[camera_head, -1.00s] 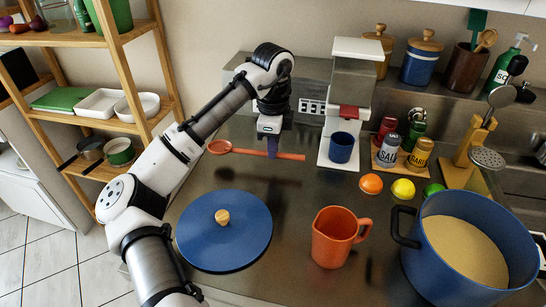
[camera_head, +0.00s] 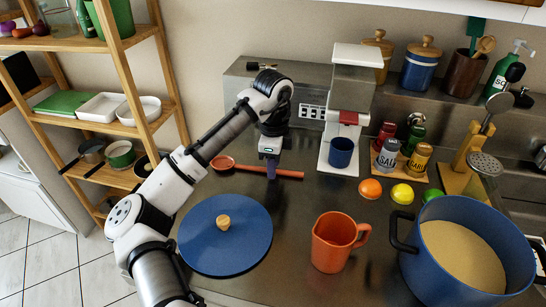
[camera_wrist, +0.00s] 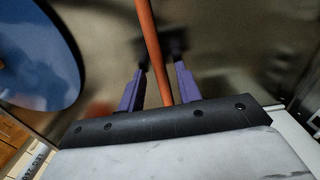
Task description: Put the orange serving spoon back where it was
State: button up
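The orange serving spoon (camera_head: 288,174) is level above or on the steel counter, its bowl to the left; I cannot tell whether it touches the counter. My gripper (camera_head: 271,172) points down over the middle of its handle. The spoon's bowl is out of the wrist view.
A blue lid (camera_head: 205,252) lies in front of the spoon. A coffee machine (camera_head: 350,95) with a blue cup (camera_head: 341,153) stands right of it. An orange jug (camera_head: 330,245) and a blue pot (camera_head: 440,268) stand nearer. Counter between lid and jug is free.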

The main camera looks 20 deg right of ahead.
jog(key=shift+f+b, duration=0.45)
jog(key=shift+b, duration=0.2)
notch_tip(320, 180, up, 14)
jog(key=a, duration=0.1)
jog(key=shift+r, duration=0.15)
jog(key=shift+s, duration=0.1)
dwell(0.8)
